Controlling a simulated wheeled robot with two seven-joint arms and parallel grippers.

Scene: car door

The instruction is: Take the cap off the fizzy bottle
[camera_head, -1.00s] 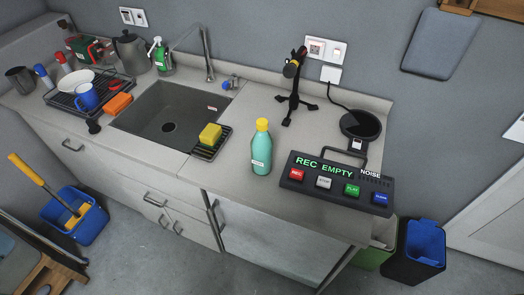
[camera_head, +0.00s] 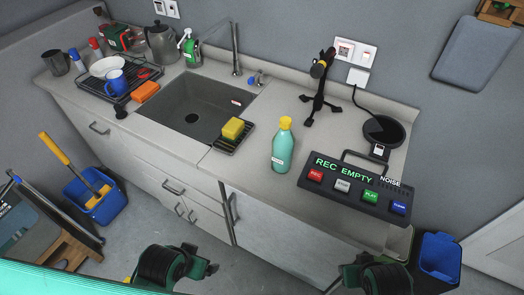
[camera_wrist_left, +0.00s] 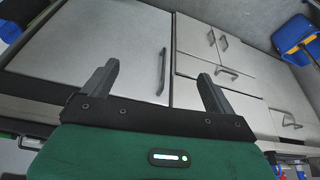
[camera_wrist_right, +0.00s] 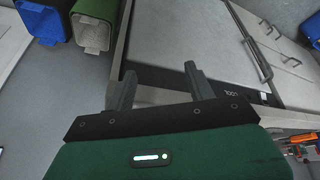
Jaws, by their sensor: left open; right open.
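The fizzy bottle (camera_head: 283,150) is pale green with a yellow cap (camera_head: 285,123) on top. It stands upright on the counter, between the sink and the recorder box. My left gripper (camera_head: 210,268) is low at the bottom of the head view, in front of the cabinets. It is open and empty; its two fingers show apart in the left wrist view (camera_wrist_left: 158,82). My right gripper (camera_head: 348,275) is at the bottom right of the head view, also in front of the counter. It is open and empty in the right wrist view (camera_wrist_right: 160,88). Neither gripper is near the bottle.
A recorder box (camera_head: 352,188) with coloured buttons stands right of the bottle. A black microphone stand (camera_head: 320,90) is behind it. A yellow sponge (camera_head: 233,128) on a rack and the sink (camera_head: 195,110) lie to the left. The counter (camera_head: 248,178) in front of the bottle is clear.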

